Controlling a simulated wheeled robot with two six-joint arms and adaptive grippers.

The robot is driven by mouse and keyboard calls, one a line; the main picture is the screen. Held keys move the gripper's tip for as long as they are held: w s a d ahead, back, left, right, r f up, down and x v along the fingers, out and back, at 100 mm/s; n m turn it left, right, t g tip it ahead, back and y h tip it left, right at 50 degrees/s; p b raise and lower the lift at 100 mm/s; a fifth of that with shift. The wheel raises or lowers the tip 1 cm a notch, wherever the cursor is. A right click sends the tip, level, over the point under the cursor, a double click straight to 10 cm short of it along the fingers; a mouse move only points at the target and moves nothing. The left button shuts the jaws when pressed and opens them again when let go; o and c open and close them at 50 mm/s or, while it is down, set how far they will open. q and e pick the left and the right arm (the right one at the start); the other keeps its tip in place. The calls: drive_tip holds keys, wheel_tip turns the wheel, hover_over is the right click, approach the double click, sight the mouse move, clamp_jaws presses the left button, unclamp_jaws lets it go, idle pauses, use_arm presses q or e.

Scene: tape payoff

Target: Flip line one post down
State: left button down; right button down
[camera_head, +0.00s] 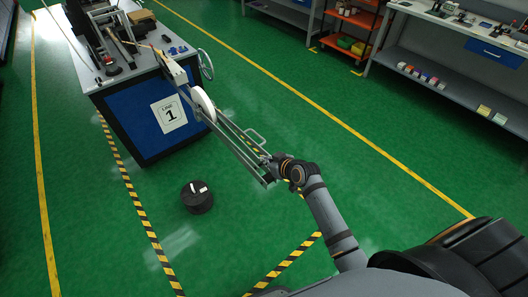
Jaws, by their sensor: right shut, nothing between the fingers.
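The line one bench (140,128) has a blue side panel with a "LINE 1" sign (169,114) and stands at the upper left. A long grey metal frame (232,138) reaches out from its corner toward the lower right. A white disc (203,104) sits on this frame near the bench. My right gripper (268,162) is shut at the frame's outer end, with nothing seen held between its fingers. It overlaps the frame there, and I cannot tell if they touch. Which part is the post is not clear. My left gripper is out of view.
A black round object (197,197) with a white piece on top is on the green floor below the frame. A handwheel (206,65) is on the bench's right side. Shelves (460,97) stand at the upper right. Open floor lies between.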

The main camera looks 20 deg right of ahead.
drive_tip(key=shift+s+f+g, duration=0.3)
drive_tip(key=shift+s+f, duration=0.2)
drive_tip(key=shift+f, duration=0.35)
drive_tip(key=r+p, duration=0.1)
drive_tip(key=r, duration=0.1)
drive_tip(key=w+r+p, duration=0.1)
drive_tip(key=r+p, duration=0.2)
drive_tip(key=r, duration=0.1)
drive_tip(key=shift+w, duration=0.4)
drive_tip(key=s+f+b+v, duration=0.1)
drive_tip(key=b+v, duration=0.1)
drive_tip(key=v, duration=0.7)
drive_tip(key=shift+s+r, duration=0.1)
drive_tip(key=shift+r, duration=0.05)
